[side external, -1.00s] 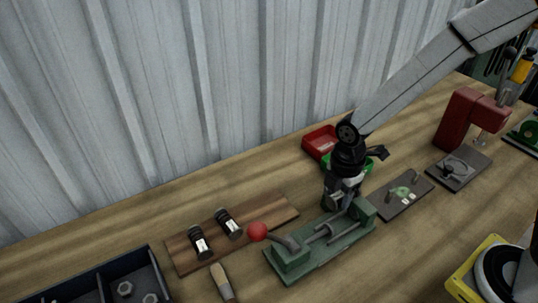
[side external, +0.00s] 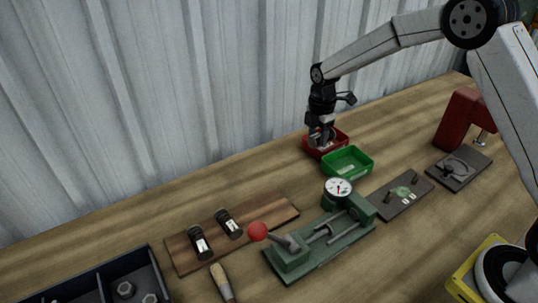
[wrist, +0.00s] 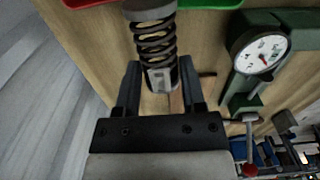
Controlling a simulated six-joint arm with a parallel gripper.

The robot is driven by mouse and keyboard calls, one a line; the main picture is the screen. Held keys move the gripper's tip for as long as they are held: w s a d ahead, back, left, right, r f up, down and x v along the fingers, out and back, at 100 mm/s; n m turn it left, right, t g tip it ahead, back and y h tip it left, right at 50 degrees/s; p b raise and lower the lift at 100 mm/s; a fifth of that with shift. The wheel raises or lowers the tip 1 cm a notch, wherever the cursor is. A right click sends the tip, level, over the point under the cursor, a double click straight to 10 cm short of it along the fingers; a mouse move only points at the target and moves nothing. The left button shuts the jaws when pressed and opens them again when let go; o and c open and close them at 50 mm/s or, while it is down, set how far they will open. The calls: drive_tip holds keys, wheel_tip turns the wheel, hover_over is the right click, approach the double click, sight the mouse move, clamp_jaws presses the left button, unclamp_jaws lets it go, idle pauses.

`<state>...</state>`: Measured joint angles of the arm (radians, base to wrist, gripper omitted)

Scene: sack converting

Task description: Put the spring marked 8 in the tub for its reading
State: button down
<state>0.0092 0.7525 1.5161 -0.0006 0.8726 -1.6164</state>
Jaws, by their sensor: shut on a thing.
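My gripper (side external: 321,132) is shut on a dark coil spring (wrist: 155,45) with end caps and a pale label; the wrist view shows it between the two fingers (wrist: 160,82). I cannot read its number. In the side view the gripper hangs at the red tub (side external: 341,149), partly hiding it. The green tub (side external: 348,163) stands beside it, and looks empty. In the wrist view, edges of the red tub (wrist: 88,2) and green tub (wrist: 209,3) show at the top. The green spring tester (side external: 322,247) has a round white dial (side external: 338,190); its reading is too small to tell.
Two dark springs with white labels (side external: 200,243) (side external: 229,223) lie on a wooden board (side external: 270,211). A brush (side external: 221,282), a blue bin (side external: 100,281), a grey plate (side external: 401,196) and a red press (side external: 460,118) stand around. Bench behind the board is clear.

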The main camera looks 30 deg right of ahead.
hover_over(321, 149)
drive_tip(key=shift+w+r, duration=0.1)
drive_tip(key=shift+r, duration=0.15)
drive_tip(key=shift+f, duration=0.2)
idle(0.4)
drive_tip(key=shift+f, duration=4.1)
drive_tip(key=shift+f, duration=0.1)
drive_tip(key=shift+c, duration=0.5)
unclamp_jaws()
